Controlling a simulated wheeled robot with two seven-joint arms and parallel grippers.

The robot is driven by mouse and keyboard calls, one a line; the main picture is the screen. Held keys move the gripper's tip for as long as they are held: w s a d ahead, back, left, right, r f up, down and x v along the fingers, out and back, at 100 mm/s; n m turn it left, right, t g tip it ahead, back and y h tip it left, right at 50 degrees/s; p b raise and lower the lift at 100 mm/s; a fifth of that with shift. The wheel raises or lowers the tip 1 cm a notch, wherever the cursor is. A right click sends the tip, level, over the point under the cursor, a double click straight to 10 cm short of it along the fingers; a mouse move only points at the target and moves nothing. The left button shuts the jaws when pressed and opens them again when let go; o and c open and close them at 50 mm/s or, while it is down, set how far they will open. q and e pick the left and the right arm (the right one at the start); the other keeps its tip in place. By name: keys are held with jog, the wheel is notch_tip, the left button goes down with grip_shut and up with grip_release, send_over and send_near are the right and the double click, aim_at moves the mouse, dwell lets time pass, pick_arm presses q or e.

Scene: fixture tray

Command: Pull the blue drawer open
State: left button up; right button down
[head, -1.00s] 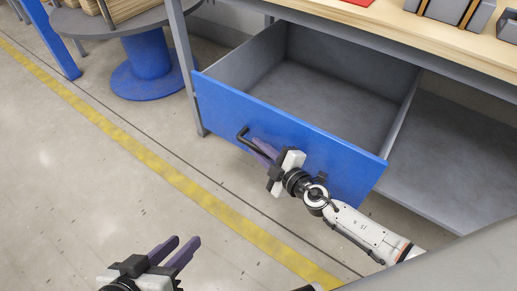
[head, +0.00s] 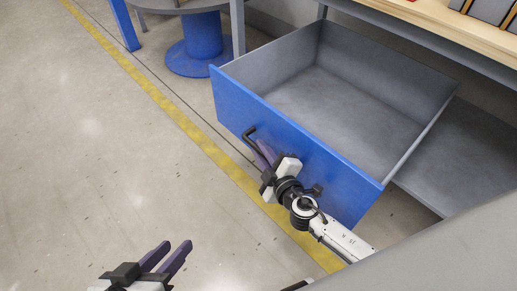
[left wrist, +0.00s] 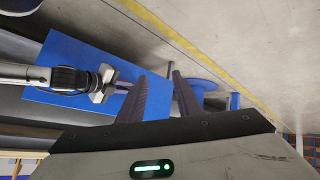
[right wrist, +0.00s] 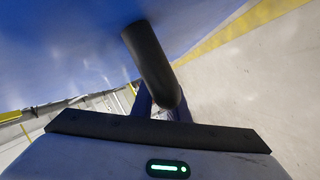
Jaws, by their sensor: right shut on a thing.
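The blue drawer (head: 300,150) is pulled well out from under the workbench, and its grey inside is empty. Its black handle (head: 252,140) is on the front panel. My right gripper (head: 263,152) is shut on the handle; in the right wrist view the black handle bar (right wrist: 152,65) lies between its fingers, close to the blue front. My left gripper (head: 170,255) is low in the head view, away from the drawer, with its fingers apart and nothing between them. The left wrist view also shows the blue drawer front (left wrist: 75,65).
The wooden workbench top (head: 430,15) is above the drawer, with grey things at its right end. A grey shelf (head: 460,150) lies right of the drawer. A round table on a blue base (head: 200,45) stands behind. The floor on the left is clear.

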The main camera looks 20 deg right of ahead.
jog(key=c, duration=1.7)
grip_release()
jog(key=shift+d, duration=0.1)
